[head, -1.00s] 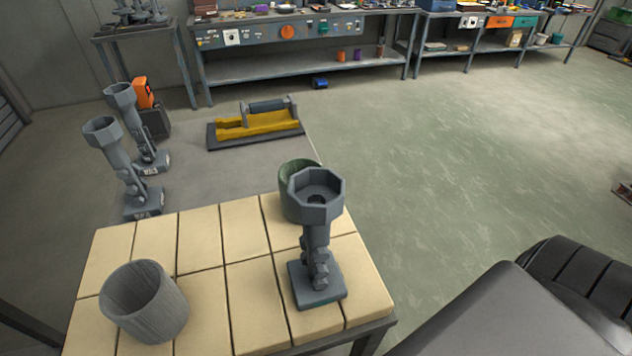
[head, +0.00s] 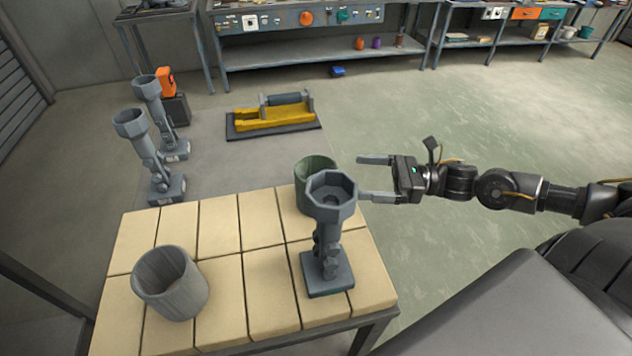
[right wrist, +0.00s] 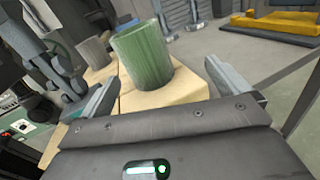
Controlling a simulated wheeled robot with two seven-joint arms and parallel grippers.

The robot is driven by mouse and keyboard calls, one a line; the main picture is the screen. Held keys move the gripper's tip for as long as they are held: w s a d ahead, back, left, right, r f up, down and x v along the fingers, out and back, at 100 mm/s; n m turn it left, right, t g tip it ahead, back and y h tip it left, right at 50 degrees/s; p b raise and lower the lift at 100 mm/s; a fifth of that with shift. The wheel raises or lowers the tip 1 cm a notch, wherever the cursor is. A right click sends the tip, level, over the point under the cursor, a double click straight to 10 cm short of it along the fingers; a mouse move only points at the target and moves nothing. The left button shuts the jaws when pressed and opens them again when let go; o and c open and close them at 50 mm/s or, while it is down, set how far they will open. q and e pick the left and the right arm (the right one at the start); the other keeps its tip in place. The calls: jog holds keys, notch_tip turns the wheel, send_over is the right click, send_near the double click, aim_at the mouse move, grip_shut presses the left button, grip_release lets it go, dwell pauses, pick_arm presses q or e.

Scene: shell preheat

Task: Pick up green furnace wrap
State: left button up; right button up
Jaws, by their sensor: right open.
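The green furnace wrap (head: 313,172) is an open cylinder standing upright at the far right corner of the tiled table. In the head view it is partly hidden behind a grey stand with an octagonal cup. My right gripper (head: 360,179) is open and empty, just right of the wrap, its fingers pointing left toward it. In the right wrist view the green wrap (right wrist: 143,58) stands ahead, between and beyond the open fingertips (right wrist: 160,80). I see no contact. My left gripper is not in view.
The grey octagonal-cup stand (head: 329,235) is close in front of the wrap. A grey cylinder (head: 170,284) stands at the left of the tiled table (head: 220,222). Two more stands (head: 145,150) and a yellow fixture (head: 270,116) are beyond. Floor to the right is open.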

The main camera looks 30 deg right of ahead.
jog(key=a, duration=0.2)
jog(key=a+r+n+g, duration=0.1)
jog(key=a, duration=0.1)
jog(key=w+a+r+n+p, duration=0.1)
jog(key=a, duration=0.1)
jog(key=shift+r+y, duration=0.15)
jog(key=shift+y, duration=0.25)
jog(key=shift+a, duration=0.35)
jog(key=shift+w+a+p, duration=0.15)
jog(key=shift+p, duration=0.2)
jog(key=p+x, duration=0.3)
jog(key=x, duration=0.1)
jog(key=shift+a+r, duration=0.15)
jog(key=shift+a, duration=0.05)
jog(key=shift+w+a, duration=0.15)
jog(key=shift+a, duration=0.1)
jog(key=shift+f, duration=0.2)
jog(key=shift+c, duration=0.4)
jog(key=c, duration=0.9)
